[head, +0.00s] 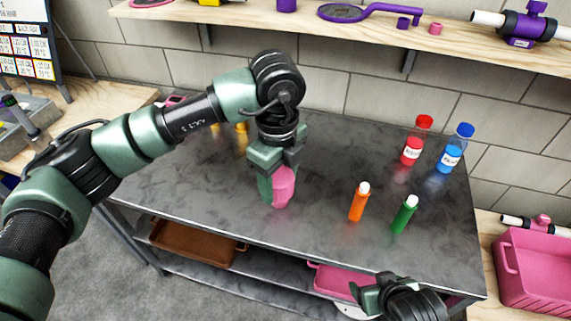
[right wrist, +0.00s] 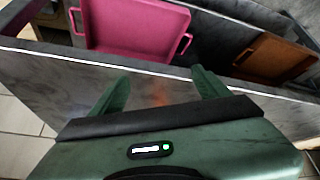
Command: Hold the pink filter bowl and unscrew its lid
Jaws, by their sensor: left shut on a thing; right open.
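The pink filter bowl (head: 283,190) is at the middle of the dark metal table in the head view. My left gripper (head: 276,172) comes down from above and is shut on it, with the fingers on either side. The gripper covers the bowl's upper part, so I cannot make out its lid. I cannot tell whether the bowl touches the tabletop. My right gripper (head: 372,294) is low at the table's front edge, well apart from the bowl. In the right wrist view its fingers (right wrist: 160,85) are spread with nothing between them.
An orange tube (head: 358,204) and a green tube (head: 403,216) stand right of the bowl. Red (head: 412,150) and blue (head: 451,158) bottles stand at the back right. A brown tray (head: 190,243) and pink tray (head: 335,281) lie on the lower shelf. A pink crate (head: 535,272) is far right.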

